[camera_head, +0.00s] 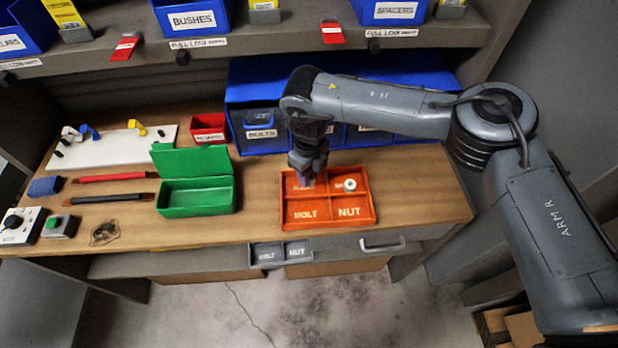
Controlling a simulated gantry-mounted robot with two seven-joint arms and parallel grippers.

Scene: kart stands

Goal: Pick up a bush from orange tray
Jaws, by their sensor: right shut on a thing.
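The orange tray (331,222) lies on the wooden bench, right of centre, with four compartments; the front ones read BOLT and NUT. My right gripper (305,180) points down into the back left compartment. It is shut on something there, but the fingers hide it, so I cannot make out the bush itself. A small whitish round part (350,185) lies in the back right compartment. My left gripper is not in the picture.
An open green box (198,197) stands left of the tray. Blue bins (262,133) stand behind it, under a shelf holding a BUSHES bin (192,18) and a SPACERS bin (395,10). Tools and a white board (110,150) lie at the left. Bench is bare between the box and tray.

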